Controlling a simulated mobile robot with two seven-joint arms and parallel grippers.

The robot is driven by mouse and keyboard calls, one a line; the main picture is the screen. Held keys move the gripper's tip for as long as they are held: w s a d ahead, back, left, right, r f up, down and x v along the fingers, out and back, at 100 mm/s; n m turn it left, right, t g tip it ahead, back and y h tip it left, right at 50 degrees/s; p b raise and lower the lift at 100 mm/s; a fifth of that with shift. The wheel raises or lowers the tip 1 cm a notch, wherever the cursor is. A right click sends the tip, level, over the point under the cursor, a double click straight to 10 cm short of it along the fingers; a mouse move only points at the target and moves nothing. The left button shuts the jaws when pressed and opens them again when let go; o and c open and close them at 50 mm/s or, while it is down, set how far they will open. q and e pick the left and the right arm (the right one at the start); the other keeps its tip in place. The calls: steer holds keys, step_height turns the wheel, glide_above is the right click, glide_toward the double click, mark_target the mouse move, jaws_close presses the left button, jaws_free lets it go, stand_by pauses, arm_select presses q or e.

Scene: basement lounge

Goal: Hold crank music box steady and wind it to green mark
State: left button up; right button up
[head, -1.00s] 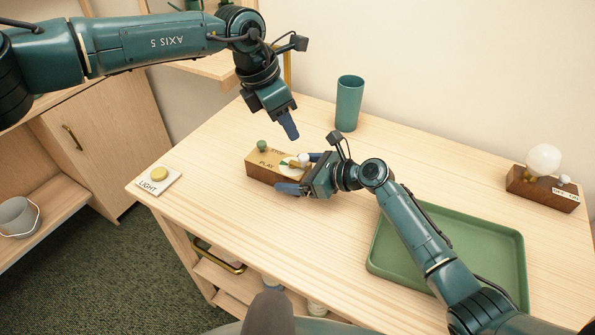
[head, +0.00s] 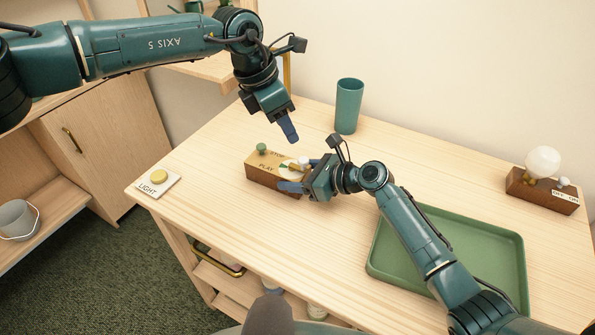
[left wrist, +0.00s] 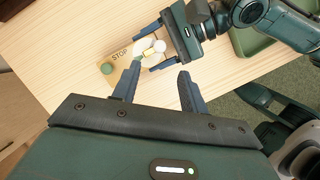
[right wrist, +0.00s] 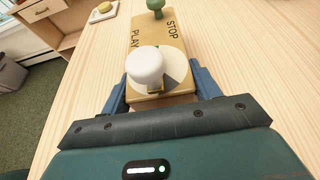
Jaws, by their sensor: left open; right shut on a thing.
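The crank music box (head: 262,177) is a small wooden block lying on the table, with PLAY and STOP lettering and a green knob (head: 262,148) at its far end. Its top has a pale dial with a green wedge and a brass crank with a white knob (right wrist: 146,64). My right gripper (right wrist: 160,78) is shut on the box, one finger along each side at the crank end. My left gripper (head: 291,138) is open and empty, above and behind the box. In the left wrist view, the crank's white knob (left wrist: 159,45) lies beyond its fingertips. The right gripper partly hides the box in the head view.
A teal cup (head: 348,106) stands behind the box. A green tray (head: 510,240) lies at the right, partly under my right arm. A LIGHT button (head: 159,177) is near the left corner, and a lamp block (head: 525,188) is at the far right.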

mark_target(303, 158)
arm_select(q)
steer(key=shift+m+h, duration=0.3)
steer(key=shift+m, duration=0.3)
steer(key=x, duration=1)
steer(key=shift+w+a, duration=0.1)
steer(key=shift+a, duration=0.1)
jaws_close()
